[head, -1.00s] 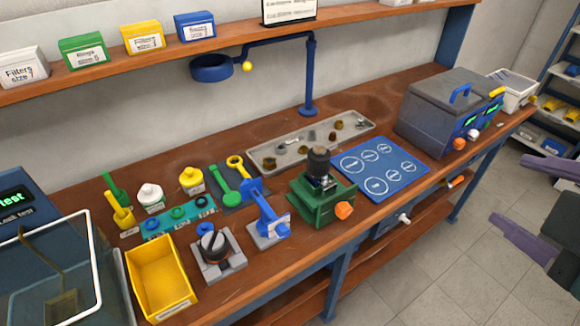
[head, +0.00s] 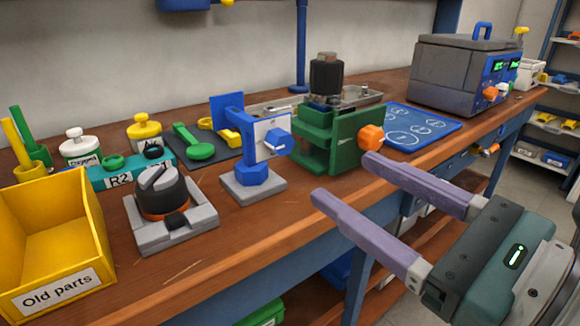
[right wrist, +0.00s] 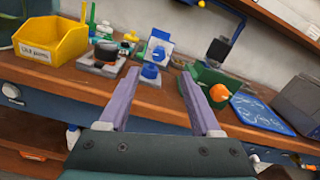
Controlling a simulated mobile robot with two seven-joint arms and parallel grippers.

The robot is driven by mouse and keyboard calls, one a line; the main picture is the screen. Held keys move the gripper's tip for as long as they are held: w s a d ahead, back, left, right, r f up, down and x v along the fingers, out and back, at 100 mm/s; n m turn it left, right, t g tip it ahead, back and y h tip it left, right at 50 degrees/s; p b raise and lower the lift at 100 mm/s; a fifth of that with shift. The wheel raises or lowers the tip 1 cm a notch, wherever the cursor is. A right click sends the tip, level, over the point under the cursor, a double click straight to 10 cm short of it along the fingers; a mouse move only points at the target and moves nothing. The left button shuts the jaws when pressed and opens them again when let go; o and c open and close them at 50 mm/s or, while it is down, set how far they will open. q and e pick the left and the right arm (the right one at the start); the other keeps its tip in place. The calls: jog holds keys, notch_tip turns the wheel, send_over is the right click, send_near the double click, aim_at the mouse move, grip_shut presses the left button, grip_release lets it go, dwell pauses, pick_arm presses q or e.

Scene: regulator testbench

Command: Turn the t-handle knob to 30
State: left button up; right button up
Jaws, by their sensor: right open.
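The stand also shows in the right wrist view (right wrist: 152,71), between and beyond my fingertips. My right gripper (head: 344,178) is open and empty, its lilac fingers pointing toward the bench. It is to the right of the knob and apart from it. My left gripper is out of view.
A green vise (head: 345,143) with an orange knob (head: 370,137) stands right of the blue stand. A black rotary knob (head: 161,190) on a grey base and a yellow bin (head: 60,225) are on the left. The bench's front strip (head: 215,255) is bare.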

aim_at(285, 144)
jog(key=p+x, duration=0.1)
jog(key=x, duration=0.9)
jog(key=shift+s, duration=0.1)
grip_shut()
dwell(0.3)
